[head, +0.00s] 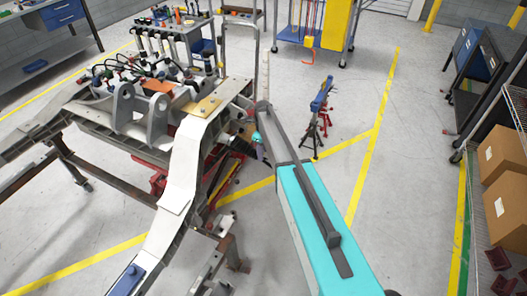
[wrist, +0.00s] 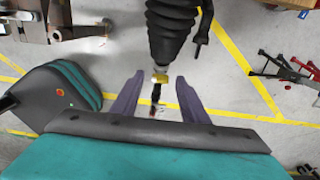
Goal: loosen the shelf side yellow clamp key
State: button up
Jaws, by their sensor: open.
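In the wrist view, a small yellow clamp key (wrist: 160,77) sits at the lower end of a black ribbed boot (wrist: 172,28), with a thin dark rod (wrist: 156,93) below it. My gripper (wrist: 160,79) is open, with one purple finger on each side of the key in the picture. Gaps show on both sides, and neither finger is seen touching it. How deep the key lies between the fingers cannot be told. In the head view, my gripper (head: 262,152) is by the right end of the chassis (head: 190,150), and my arm mostly hides the key there.
A dark cable-like part (wrist: 201,32) hangs right of the boot. A blue-topped stand (head: 321,95) is on the floor beyond my arm. A shelf with cardboard boxes (head: 505,165) stands at the right. The floor between my arm and that shelf is clear.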

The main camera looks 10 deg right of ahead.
jog(key=shift+c, duration=0.2)
grip_shut()
